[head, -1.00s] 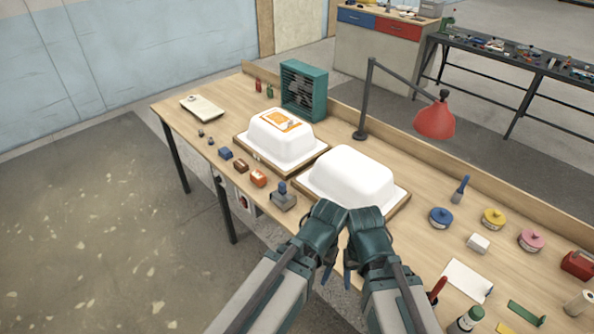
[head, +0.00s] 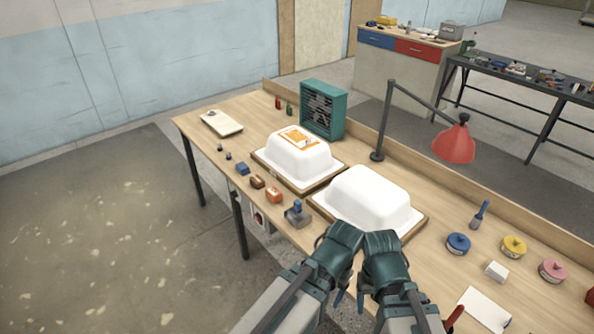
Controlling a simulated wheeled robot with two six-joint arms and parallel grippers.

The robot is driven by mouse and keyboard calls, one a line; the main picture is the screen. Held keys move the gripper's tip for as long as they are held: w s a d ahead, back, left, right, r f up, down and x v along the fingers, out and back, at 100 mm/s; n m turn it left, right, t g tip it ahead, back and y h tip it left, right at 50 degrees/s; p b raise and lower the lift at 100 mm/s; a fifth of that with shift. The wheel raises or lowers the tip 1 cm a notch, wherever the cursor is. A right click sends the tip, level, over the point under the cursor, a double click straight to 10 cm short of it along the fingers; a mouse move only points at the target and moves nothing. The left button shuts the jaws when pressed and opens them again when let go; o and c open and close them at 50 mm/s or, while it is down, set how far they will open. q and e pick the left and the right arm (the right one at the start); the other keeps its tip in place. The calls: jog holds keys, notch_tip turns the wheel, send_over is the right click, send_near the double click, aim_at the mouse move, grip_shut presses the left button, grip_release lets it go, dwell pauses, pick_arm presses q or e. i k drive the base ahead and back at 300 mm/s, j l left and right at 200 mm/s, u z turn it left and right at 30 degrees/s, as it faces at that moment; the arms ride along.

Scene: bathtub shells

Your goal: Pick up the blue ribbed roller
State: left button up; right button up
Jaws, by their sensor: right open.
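A small tool with a blue handle (head: 482,210) lies on the right part of the workbench, near the back ledge. It may be the blue ribbed roller, but it is too small to make out any ribs. My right gripper (head: 362,299) is at the front edge of the bench, well to the left of this tool and apart from it. It is open and I see nothing in it. My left gripper (head: 338,299) is close beside it, mostly hidden by its own wrist, so its jaws cannot be read.
Two white tub shells (head: 365,198) (head: 300,158) sit on wooden boards behind my grippers. A red lamp (head: 454,144) overhangs the back. Blue (head: 458,243), yellow (head: 513,246) and pink (head: 552,270) round tins stand at right. A grey block with a blue knob (head: 298,215) is at the front edge.

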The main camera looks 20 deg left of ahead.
aim_at(298, 212)
jog(key=i+j+z, duration=0.25)
jog(key=j, duration=0.35)
jog(key=i+j+z, duration=0.1)
jog(key=i+j, duration=0.15)
jog(key=i+j+z, duration=0.1)
jog(key=j, duration=0.35)
